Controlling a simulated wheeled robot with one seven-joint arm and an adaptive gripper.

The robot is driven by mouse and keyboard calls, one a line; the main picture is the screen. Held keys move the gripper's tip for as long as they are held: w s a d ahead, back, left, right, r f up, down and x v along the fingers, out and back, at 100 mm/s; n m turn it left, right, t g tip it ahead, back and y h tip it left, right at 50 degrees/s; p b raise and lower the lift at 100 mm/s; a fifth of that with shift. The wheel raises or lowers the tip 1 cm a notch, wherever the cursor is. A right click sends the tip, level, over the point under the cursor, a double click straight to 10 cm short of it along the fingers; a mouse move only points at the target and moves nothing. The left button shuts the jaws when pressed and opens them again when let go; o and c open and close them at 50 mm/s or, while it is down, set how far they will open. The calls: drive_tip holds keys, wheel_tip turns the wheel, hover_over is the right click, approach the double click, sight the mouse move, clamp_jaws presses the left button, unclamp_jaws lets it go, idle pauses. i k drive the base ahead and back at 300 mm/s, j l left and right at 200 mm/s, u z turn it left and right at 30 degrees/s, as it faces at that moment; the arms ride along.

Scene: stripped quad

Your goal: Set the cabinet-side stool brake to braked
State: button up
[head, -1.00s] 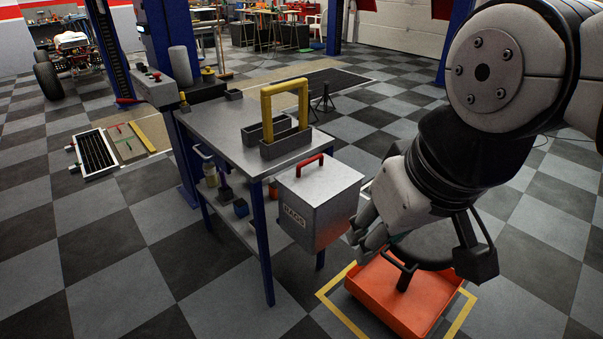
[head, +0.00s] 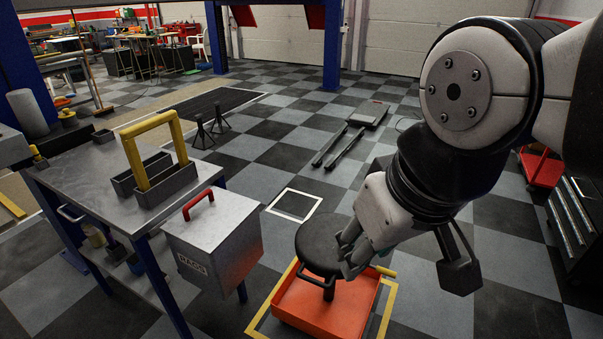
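The stool has a round black seat (head: 318,240) on a post above an orange tray base (head: 325,305). A black bar handle shows just under the seat's front. A short yellow lever (head: 384,271) sticks out at the tray's right, the side toward the dark cabinet; I cannot tell its brake setting. My gripper (head: 352,252) is over the right edge of the seat, its fingers pointing down and left. The fingers look spread with nothing between them. They hide part of the seat's right side and the tray behind; whether they touch the seat is unclear.
A dark drawer cabinet (head: 578,225) stands at the far right, with a red cart (head: 540,166) behind it. A metal table (head: 95,185) with a rag bin (head: 215,245) is at left. Yellow floor tape surrounds the stool.

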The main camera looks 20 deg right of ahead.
sight(387, 273)
drive_tip(key=z, duration=0.8)
drive_tip(key=l+u, duration=0.1)
drive_tip(key=l, duration=0.15)
drive_tip(key=k+l+u, duration=0.1)
drive_tip(key=j+u, duration=0.1)
drive_tip(key=u, duration=0.3)
drive_tip(key=i+j+u, duration=0.1)
drive_tip(key=u, duration=0.3)
drive_tip(key=j+u, duration=0.1)
drive_tip(key=u, duration=0.3)
drive_tip(key=z, duration=0.4)
drive_tip(key=i+z, duration=0.15)
drive_tip(key=z, duration=0.65)
drive_tip(key=i+j+z, duration=0.1)
drive_tip(key=z, duration=0.3)
